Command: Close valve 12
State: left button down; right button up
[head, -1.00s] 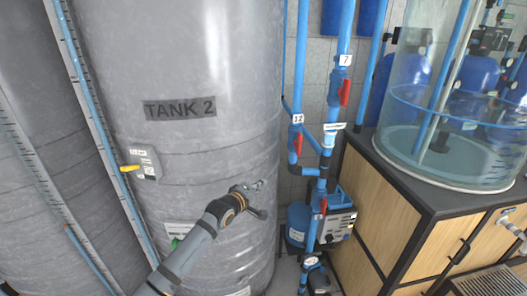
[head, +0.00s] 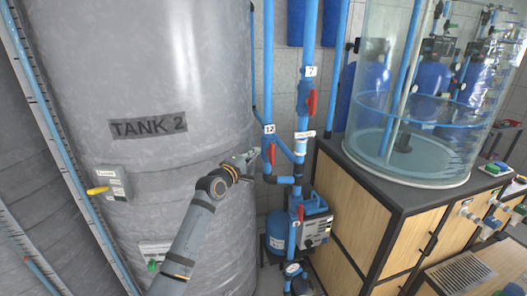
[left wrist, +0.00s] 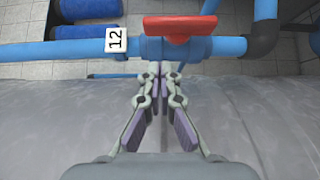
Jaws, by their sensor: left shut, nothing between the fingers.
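Valve 12 is a blue valve with a red handle (head: 271,154) on a vertical blue pipe, just below the white label 12 (head: 269,129). In the left wrist view the red handle (left wrist: 180,28) lies along the pipe, beside the label 12 (left wrist: 116,40). My left gripper (head: 252,155) is shut and empty, just left of the handle in the head view. In the left wrist view its fingertips (left wrist: 160,68) point at the valve body, apart from the handle. My right gripper is not in view.
The grey Tank 2 (head: 150,60) stands close on the left. Another pipe with label 7 (head: 311,71) and a red handle (head: 311,103) runs to the right. A wooden cabinet (head: 345,215) carries a clear tank (head: 420,110). A pump unit (head: 313,228) sits below.

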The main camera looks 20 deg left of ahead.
aim_at(270, 148)
pick_arm(q)
jog(key=d, duration=0.1)
jog(key=w+d, duration=0.1)
jog(key=d+p, duration=0.1)
jog(key=shift+w+d, duration=0.1)
jog(key=shift+w, duration=0.25)
